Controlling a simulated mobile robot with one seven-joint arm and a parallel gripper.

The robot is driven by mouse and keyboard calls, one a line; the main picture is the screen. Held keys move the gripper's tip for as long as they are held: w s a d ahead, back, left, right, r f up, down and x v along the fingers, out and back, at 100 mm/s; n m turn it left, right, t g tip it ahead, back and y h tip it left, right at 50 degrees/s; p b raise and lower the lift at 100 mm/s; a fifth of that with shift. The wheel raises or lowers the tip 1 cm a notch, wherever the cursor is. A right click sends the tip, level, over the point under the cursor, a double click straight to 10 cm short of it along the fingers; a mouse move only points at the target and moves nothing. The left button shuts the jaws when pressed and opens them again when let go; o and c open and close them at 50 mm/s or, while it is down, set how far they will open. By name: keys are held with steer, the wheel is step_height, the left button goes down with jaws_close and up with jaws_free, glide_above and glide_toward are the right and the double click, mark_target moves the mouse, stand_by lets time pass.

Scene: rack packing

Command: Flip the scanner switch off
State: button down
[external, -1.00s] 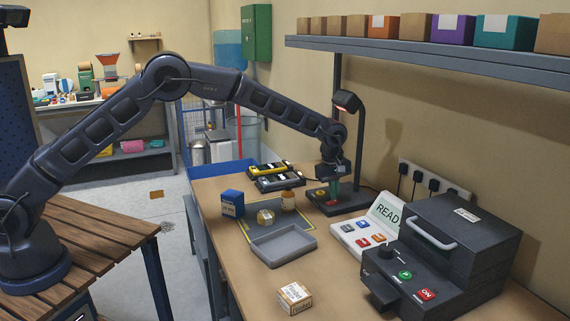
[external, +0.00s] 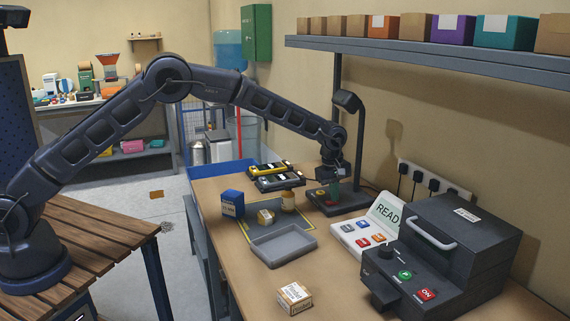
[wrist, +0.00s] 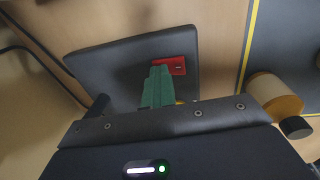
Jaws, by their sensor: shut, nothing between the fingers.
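The scanner is a black stand with a flat base (external: 346,204), an upright post and a hooded head (external: 347,101). The head shows no glow. A red switch (wrist: 180,66) sits on the base in the wrist view, with a small dark mark on it. My gripper (wrist: 158,72) is shut and empty. Its green fingertips are right at the near-left edge of the switch in that view; I cannot tell whether they touch it. In the external view my gripper (external: 335,190) is low over the scanner base and hides part of the switch.
A READ panel with buttons (external: 362,240) and a black machine with a handle (external: 455,250) stand at right. A grey tray (external: 283,252), a blue box (external: 232,204), a tape roll (external: 288,201) and a carton (external: 294,298) lie on the bench. A shelf (external: 430,58) runs above.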

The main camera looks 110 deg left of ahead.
mark_target(330, 202)
steer(key=shift+s+d, duration=0.55)
step_height(330, 202, up, 14)
steer(key=s+d, duration=0.1)
stand_by(0.6)
steer(key=shift+w+a, duration=0.35)
steer(key=shift+w, duration=0.1)
steer(key=f, duration=0.9)
steer(key=w+a+f, duration=0.1)
steer(key=f, duration=0.3)
steer(key=shift+w+a+f, duration=0.1)
steer(key=shift+f, duration=0.3)
